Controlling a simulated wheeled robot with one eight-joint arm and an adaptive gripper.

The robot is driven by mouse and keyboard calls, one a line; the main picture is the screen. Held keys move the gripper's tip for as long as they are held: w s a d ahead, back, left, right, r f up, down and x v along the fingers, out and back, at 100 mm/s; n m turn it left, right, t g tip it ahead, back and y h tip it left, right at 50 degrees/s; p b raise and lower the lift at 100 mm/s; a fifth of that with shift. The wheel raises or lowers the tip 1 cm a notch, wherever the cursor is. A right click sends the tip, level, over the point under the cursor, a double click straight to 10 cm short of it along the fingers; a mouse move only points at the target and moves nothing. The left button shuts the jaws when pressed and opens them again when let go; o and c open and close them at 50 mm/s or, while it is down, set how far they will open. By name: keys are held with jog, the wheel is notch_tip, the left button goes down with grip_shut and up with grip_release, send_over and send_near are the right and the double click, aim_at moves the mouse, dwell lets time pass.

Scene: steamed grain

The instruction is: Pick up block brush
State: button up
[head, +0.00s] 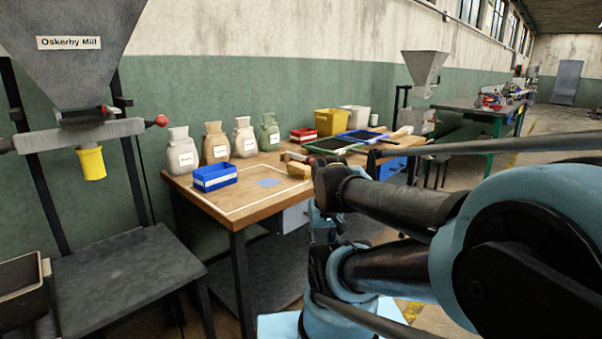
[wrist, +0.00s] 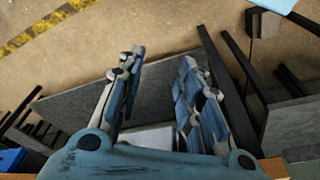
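A small tan block, which looks like the block brush (head: 299,170), lies near the right part of the wooden table (head: 240,217), next to my arm in the head view. Its bristles are too small to make out. My gripper (wrist: 163,58) is open and empty in the wrist view, its two blue-grey fingers well apart. It points down past the table toward a grey slab and the floor, and no brush shows between the fingers. In the head view my arm hides most of the gripper.
A blue bin (head: 215,177) and several labelled sacks stand on the table. Trays, a yellow bin (head: 331,122) and a red bin (head: 304,135) are at its far end. The mill (head: 72,60) stands left. Table legs surround the grey slab (wrist: 75,97) below my gripper.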

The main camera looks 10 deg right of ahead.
jog(key=o, duration=0.4)
jog(key=shift+r, duration=0.1)
jog(key=shift+o, duration=1.4)
notch_tip(320, 180, up, 2)
jog(key=shift+w+d+r, duration=0.1)
jog(key=shift+w, duration=0.05)
notch_tip(320, 180, up, 21)
jog(key=n+t+y, duration=0.1)
jog(key=n+y, duration=0.2)
jog(key=n, duration=0.4)
send_over(299, 165)
jog(key=s+d, duration=0.3)
jog(key=s, duration=0.2)
jog(key=x, duration=1)
jog(key=shift+w+f, duration=0.3)
jog(key=shift+w, duration=0.15)
jog(key=x, duration=0.3)
jog(key=d+x, duration=0.1)
jog(key=shift+w+a+f, duration=0.15)
jog(key=shift+w+f, duration=0.2)
jog(key=shift+w, duration=0.1)
jog(key=shift+a+f, duration=0.1)
jog(key=shift+f, duration=0.2)
